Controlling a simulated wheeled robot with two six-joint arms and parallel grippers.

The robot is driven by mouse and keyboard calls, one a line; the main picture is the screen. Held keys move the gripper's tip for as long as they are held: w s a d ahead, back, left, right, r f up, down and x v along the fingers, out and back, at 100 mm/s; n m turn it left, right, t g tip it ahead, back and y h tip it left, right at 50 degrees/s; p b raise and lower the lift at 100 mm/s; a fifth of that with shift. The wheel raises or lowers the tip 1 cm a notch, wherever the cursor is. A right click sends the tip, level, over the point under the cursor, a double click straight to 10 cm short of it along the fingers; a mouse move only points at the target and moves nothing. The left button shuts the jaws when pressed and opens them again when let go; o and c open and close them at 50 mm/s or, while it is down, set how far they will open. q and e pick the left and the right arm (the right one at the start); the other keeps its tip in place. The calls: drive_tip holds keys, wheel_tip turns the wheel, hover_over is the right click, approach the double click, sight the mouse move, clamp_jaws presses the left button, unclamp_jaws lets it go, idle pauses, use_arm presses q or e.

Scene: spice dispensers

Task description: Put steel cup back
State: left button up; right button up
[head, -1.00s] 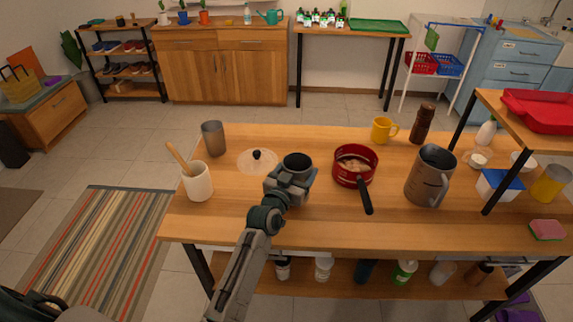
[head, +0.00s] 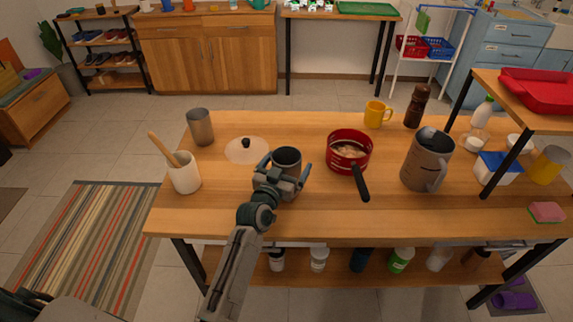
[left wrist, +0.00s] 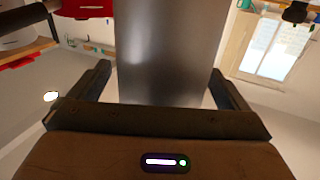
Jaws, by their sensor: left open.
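A steel cup (head: 287,155) with a dark inside is upright at the middle of the wooden table, between the glass lid and the red pan. My left gripper (head: 283,176) is at its near side, with its fingers spread to either side of the cup. In the left wrist view the smooth grey cup (left wrist: 170,50) fills the space between the open fingers, with a gap showing at each side. The cup's base is hidden behind the gripper in the head view. A second grey metal cup (head: 200,127) stands at the table's left back. My right gripper is out of view.
Around the cup are a glass lid (head: 241,152), a red pan (head: 349,148) with its handle toward me, and a grey pitcher (head: 426,162). A white utensil crock (head: 185,176) stands at left. The front strip of the wooden table (head: 330,218) is clear.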

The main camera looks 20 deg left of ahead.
use_arm(q)
drive_tip(key=shift+s+a+f, duration=0.1)
drive_tip(key=shift+f, duration=0.05)
drive_tip(key=s+a+b, duration=0.1)
drive_tip(key=s+b, duration=0.1)
drive_tip(key=s, duration=0.9)
drive_tip(key=shift+s, duration=0.35)
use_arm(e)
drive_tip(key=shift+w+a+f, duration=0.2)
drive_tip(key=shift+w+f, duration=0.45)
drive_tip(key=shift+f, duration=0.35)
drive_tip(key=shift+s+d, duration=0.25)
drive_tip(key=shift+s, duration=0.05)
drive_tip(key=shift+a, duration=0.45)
